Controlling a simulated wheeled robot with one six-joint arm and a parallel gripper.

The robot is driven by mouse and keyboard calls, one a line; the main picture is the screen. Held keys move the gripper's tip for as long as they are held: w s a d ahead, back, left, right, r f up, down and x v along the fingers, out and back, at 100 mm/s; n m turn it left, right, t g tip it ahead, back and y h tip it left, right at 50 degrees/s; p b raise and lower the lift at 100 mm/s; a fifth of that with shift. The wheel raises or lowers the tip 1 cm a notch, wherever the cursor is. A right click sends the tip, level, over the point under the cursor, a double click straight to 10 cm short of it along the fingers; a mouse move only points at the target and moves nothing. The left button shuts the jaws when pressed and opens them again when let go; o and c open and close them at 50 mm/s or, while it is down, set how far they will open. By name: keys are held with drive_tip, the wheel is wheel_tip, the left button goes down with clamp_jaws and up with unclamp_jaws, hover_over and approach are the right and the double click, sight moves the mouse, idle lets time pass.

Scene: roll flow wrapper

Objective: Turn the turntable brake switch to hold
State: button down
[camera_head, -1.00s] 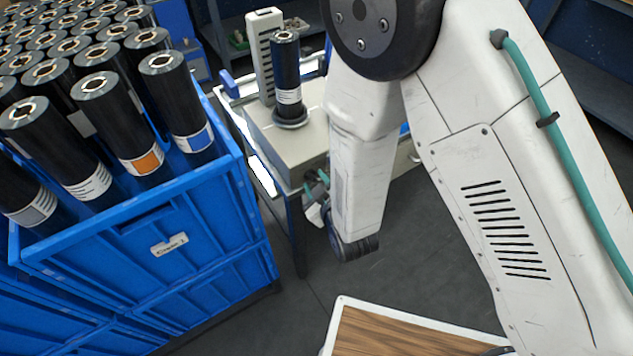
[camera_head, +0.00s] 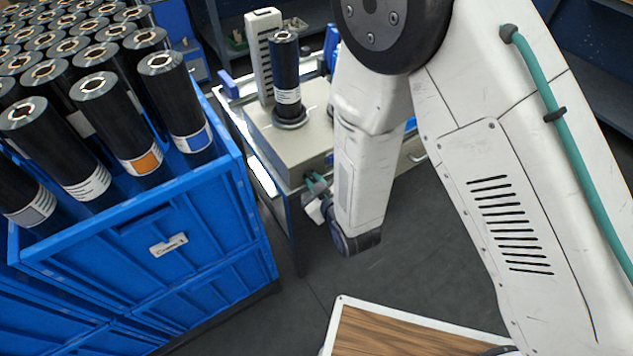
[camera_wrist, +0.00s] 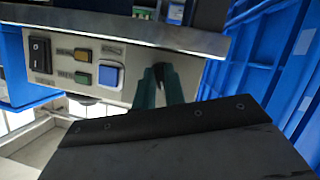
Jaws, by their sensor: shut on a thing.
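My gripper (camera_wrist: 158,88) shows in the wrist view as two teal fingers close together at the right end of a light control panel (camera_wrist: 60,82). The fingers are shut on a small dark part, the turntable brake switch (camera_wrist: 158,70), mostly hidden between them; its setting cannot be read. In the head view my gripper (camera_head: 318,184) is at the front side of the wrapper's pale housing (camera_head: 265,130), partly hidden by my arm. A dark roll (camera_head: 286,75) stands upright on the round turntable (camera_head: 290,121) on top.
The panel also carries a black rocker switch (camera_wrist: 40,54), small yellow and green buttons, and a blue square button (camera_wrist: 111,75). A blue crate (camera_head: 140,245) full of upright black rolls stands at left. A wooden-topped surface (camera_head: 400,335) is at the bottom. Grey floor lies between.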

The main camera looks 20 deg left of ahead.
drive_tip(key=m+g+y, duration=0.1)
drive_tip(key=m+g, duration=0.1)
drive_tip(key=m, duration=0.1)
drive_tip(key=shift+w+r+m+y, duration=0.1)
drive_tip(key=shift+w+m+y, duration=0.05)
drive_tip(key=shift+m+y, duration=0.2)
drive_tip(key=m+g+y, duration=0.1)
drive_tip(key=m+y, duration=0.1)
drive_tip(key=m, duration=0.1)
drive_tip(key=shift+g, duration=0.4)
drive_tip(key=shift+w+m, duration=0.1)
drive_tip(key=shift+m, duration=0.15)
drive_tip(key=c, duration=1.5)
unclamp_jaws()
drive_tip(key=shift+o, duration=0.2)
drive_tip(key=shift+d, duration=0.1)
